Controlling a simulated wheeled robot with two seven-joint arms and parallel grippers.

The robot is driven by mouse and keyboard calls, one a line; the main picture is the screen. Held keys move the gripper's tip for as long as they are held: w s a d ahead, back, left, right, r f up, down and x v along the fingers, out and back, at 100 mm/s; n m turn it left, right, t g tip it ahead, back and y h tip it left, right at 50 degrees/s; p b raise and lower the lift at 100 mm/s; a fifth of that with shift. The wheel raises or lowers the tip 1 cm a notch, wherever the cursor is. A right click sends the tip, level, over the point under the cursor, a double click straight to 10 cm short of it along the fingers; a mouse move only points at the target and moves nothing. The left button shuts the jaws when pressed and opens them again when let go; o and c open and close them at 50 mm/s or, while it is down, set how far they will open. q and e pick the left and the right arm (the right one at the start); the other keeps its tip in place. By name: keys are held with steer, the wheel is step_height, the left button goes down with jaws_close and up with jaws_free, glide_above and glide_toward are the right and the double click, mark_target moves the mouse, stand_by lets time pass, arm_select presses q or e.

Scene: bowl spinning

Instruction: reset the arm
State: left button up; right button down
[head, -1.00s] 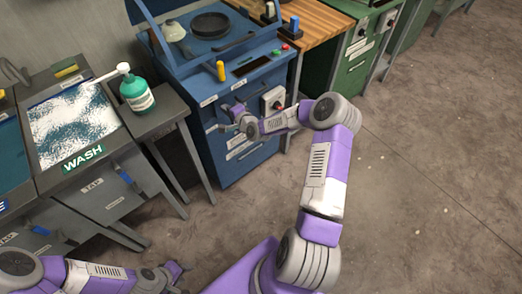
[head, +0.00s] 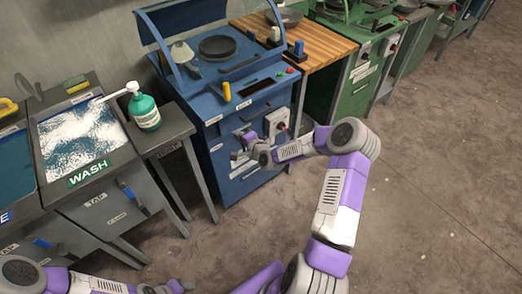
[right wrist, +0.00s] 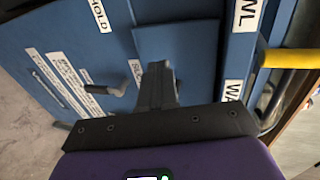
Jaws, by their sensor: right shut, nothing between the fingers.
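My right arm reaches in from the lower right in the head view. Its gripper (head: 241,148) is in front of the blue machine (head: 250,118), by its front panel, with nothing visible in it. In the right wrist view the dark fingers (right wrist: 160,84) are together and empty, with the labelled blue panel (right wrist: 195,55) behind them. Whether they touch the panel is unclear. My left arm lies along the bottom left edge of the head view; its gripper (head: 178,287) is partly cut off, and its jaws cannot be made out.
Left is the WASH station (head: 60,165) with a green bottle (head: 145,112). A wooden-topped table (head: 318,42) stands behind. Floor at right is clear.

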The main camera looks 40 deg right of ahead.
steer(key=p+v, duration=0.2)
steer(key=v, duration=0.6)
steer(key=shift+s+r, duration=0.2)
steer(key=shift+s, duration=0.2)
steer(key=s+a+f+n+g+y+p, duration=0.1)
steer(key=s+a+f+n+g+y, duration=0.15)
steer(key=a+f, duration=0.4)
steer(key=s+a+f+n+g+y, duration=0.1)
steer(key=s+a+f+n+g, duration=0.25)
steer(key=a, duration=0.55)
steer(key=s+a+f+n+g+p, duration=0.1)
steer(key=s+a+n+g, duration=0.3)
steer(key=s, duration=0.4)
steer(key=s+a+f+n+g, duration=0.4)
steer(key=s+a+n, duration=0.1)
steer(key=s, duration=0.4)
steer(key=shift+f+p, duration=0.25)
steer(key=shift+p, duration=0.1)
steer(key=shift+s+a+y, duration=0.1)
steer(key=shift+s+y, duration=0.05)
steer(key=shift+y, duration=0.1)
